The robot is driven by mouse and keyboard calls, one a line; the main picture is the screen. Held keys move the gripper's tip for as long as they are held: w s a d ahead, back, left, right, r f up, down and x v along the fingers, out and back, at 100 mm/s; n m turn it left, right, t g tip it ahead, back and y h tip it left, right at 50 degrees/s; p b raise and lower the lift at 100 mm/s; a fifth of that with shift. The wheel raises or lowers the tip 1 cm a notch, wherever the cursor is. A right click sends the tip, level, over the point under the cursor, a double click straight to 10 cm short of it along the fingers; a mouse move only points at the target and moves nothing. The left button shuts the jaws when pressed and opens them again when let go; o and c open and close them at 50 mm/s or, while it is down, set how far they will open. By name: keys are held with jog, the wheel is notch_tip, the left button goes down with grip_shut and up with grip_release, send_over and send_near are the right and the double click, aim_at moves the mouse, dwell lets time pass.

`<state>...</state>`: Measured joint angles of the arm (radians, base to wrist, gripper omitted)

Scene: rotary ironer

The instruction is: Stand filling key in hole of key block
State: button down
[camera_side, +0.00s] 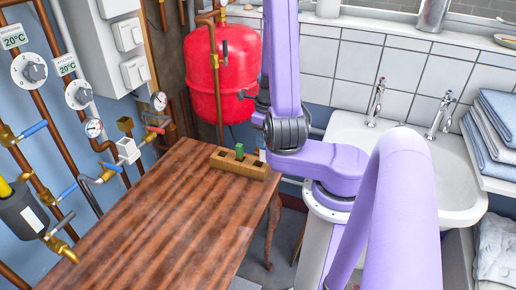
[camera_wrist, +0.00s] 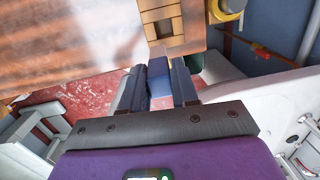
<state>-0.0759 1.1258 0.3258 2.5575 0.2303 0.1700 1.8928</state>
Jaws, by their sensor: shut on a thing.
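The key block (camera_side: 231,165) is a long wooden block with square holes on the far corner of the wooden table; part of it also shows in the wrist view (camera_wrist: 148,16). A green piece (camera_side: 239,151) stands upright in the block. My gripper (camera_wrist: 158,66) is shut on a blue piece, which I take to be the filling key (camera_wrist: 159,78). In the wrist view its end lies near the block's edge, with dark square holes just beyond. In the side view my arm hides most of the gripper and key, so I cannot tell whether the key touches the block.
The wooden table (camera_side: 150,215) is bare apart from the block. A red tank (camera_side: 212,75) stands behind it, pipes and valves line the left wall, and a white sink (camera_side: 458,180) is at right. A yellow-ended round part (camera_wrist: 226,8) is beside the block in the wrist view.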

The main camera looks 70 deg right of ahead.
notch_tip(320, 180, down, 7)
jog(key=w+d, duration=0.2)
jog(key=shift+w, duration=0.3)
dwell(0.3)
jog(key=c, duration=0.8)
grip_release()
jog(key=shift+c, duration=0.2)
